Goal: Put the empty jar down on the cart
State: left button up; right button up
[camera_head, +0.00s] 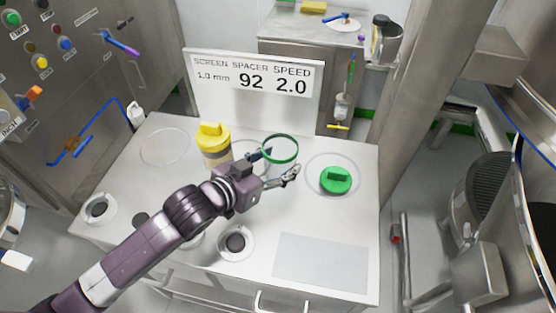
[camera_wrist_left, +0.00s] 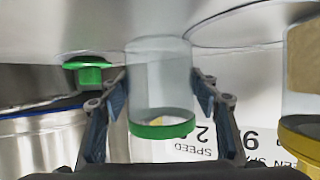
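The empty jar is clear with a green rim (camera_head: 280,149); in the head view it is over the middle of the white cart top (camera_head: 150,192). My left gripper (camera_head: 276,165) is around it, one finger on each side. My right gripper is not in view.
A yellow-lidded jar (camera_head: 214,145) stands just left of the gripper. A green lid (camera_head: 336,180) lies on the cart to the right. A sign board (camera_head: 255,88) stands at the back. The grey rectangle (camera_head: 322,262) at the front right is bare.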

pick_arm(q)
jog(key=o, duration=0.3)
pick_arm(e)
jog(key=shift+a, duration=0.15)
pick_arm(q)
jog(key=shift+r, duration=0.1)
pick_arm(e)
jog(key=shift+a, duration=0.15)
pick_arm(q)
jog(key=shift+a+r, duration=0.1)
jog(key=shift+r, duration=0.05)
jog(key=v, duration=1)
jog(key=shift+s+a+b, duration=0.15)
jog(key=shift+b, duration=0.15)
jog(key=shift+s+a+r, duration=0.25)
jog(key=shift+s+a, duration=0.15)
jog(key=shift+s, duration=0.15)
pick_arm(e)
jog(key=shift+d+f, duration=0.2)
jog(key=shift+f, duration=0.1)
